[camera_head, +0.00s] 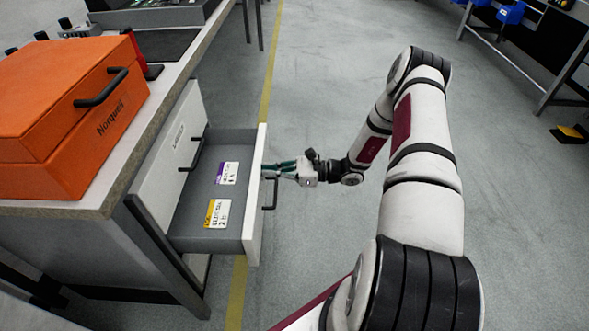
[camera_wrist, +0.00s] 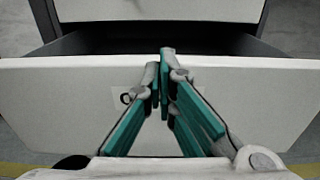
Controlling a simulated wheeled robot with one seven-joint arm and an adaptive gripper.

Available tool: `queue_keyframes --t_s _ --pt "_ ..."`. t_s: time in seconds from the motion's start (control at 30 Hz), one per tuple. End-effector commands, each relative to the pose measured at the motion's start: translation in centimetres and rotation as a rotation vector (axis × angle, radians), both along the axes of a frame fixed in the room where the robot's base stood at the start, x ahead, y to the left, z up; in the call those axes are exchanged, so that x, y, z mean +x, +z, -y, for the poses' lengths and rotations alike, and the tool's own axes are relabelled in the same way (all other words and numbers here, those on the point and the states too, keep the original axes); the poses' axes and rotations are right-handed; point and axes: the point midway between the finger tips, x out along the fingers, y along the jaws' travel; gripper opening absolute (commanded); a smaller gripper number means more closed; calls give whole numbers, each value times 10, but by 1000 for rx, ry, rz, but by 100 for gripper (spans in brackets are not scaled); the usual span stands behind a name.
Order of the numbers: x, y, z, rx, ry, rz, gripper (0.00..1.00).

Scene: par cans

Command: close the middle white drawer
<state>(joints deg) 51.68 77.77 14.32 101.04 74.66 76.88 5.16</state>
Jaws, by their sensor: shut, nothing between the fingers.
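The middle white drawer (camera_head: 254,200) is pulled out from under the workbench, with a grey inside holding a purple-marked label and a yellow-marked label. A dark bar handle (camera_head: 271,192) is on its front. My gripper (camera_head: 268,170) is shut and empty, its fingertips at the outer face of the drawer front, near the handle. In the wrist view the shut green-padded fingers (camera_wrist: 163,62) point at the upper edge of the white drawer front (camera_wrist: 60,95). I cannot tell whether they touch it.
Another white drawer front (camera_head: 172,150) with a dark handle sits shut above it. An orange case (camera_head: 70,95) stands on the workbench top. Open grey floor with a yellow line (camera_head: 236,295) lies around the drawer. A yellow and black object (camera_head: 570,133) lies far right.

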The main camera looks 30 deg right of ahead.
Motion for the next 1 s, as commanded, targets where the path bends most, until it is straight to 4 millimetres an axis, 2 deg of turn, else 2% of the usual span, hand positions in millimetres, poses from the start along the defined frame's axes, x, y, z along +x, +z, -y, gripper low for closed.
queue_keyframes --t_s 0.03,0.2,0.5,0.7,1.0 --pt "8 1 -14 3 4 1 0" --pt "34 0 -53 3 4 -1 0" --pt "70 0 -105 1 2 1 0" --pt "84 0 -124 0 1 0 0" --pt "90 0 -133 1 0 1 0"
